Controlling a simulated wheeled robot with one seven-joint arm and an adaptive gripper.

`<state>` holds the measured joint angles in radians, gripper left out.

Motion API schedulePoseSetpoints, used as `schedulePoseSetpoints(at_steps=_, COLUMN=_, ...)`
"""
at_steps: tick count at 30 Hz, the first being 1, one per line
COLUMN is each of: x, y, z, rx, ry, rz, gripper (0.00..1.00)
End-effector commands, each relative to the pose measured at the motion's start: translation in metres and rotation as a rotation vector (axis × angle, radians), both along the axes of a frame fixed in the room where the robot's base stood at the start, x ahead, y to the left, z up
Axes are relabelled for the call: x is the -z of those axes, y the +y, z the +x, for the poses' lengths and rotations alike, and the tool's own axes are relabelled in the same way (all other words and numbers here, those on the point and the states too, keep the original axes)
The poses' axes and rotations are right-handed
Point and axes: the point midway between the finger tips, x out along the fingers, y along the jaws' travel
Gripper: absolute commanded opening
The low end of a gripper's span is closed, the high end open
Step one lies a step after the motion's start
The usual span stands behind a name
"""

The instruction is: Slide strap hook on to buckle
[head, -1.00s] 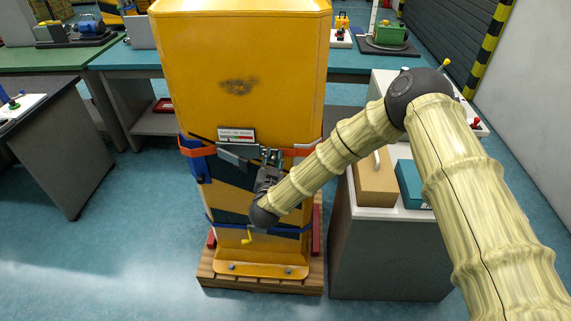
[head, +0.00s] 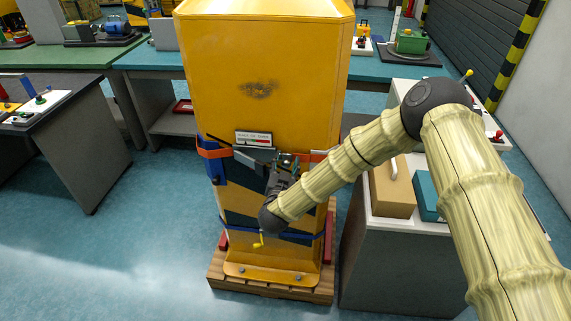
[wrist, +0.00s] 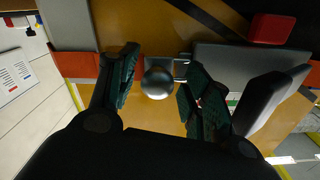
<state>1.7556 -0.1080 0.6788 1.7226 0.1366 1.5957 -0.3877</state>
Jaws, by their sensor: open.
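The orange strap (head: 212,152) runs across the front of a tall yellow cabinet (head: 290,75). The grey buckle (head: 250,158) with its lever sits on the strap left of my gripper (head: 287,160). In the wrist view, the buckle's plate (wrist: 225,62) and lever (wrist: 275,98) lie right of my fingers. My gripper (wrist: 158,85) is open, its dark green fingers on either side of a round metal knob (wrist: 157,83). A small metal bracket, apparently the strap hook (wrist: 181,68), shows behind the knob near the left strap piece (wrist: 75,64). Finger contact with the knob is unclear.
A grey bench (head: 385,260) with boxes stands close on the right. Open floor lies at left.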

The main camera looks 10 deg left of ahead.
Motion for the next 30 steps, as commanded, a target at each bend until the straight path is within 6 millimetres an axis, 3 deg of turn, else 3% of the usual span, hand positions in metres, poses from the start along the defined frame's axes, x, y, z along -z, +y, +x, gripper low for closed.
schedulePoseSetpoints(at_steps=5, x=0.0, y=0.0, z=-0.019, rx=-0.003, ry=0.001, rz=0.0, gripper=0.49)
schedulePoseSetpoints(at_steps=18, x=0.001, y=-0.006, z=-0.095, rx=-0.005, ry=0.002, rz=0.0, gripper=0.49)
schedulePoseSetpoints(at_steps=24, x=0.0, y=-0.007, z=-0.113, rx=-0.003, ry=0.001, rz=0.0, gripper=0.49)
schedulePoseSetpoints(at_steps=30, x=0.0, y=-0.008, z=-0.118, rx=-0.002, ry=-0.001, rz=0.0, gripper=0.49)
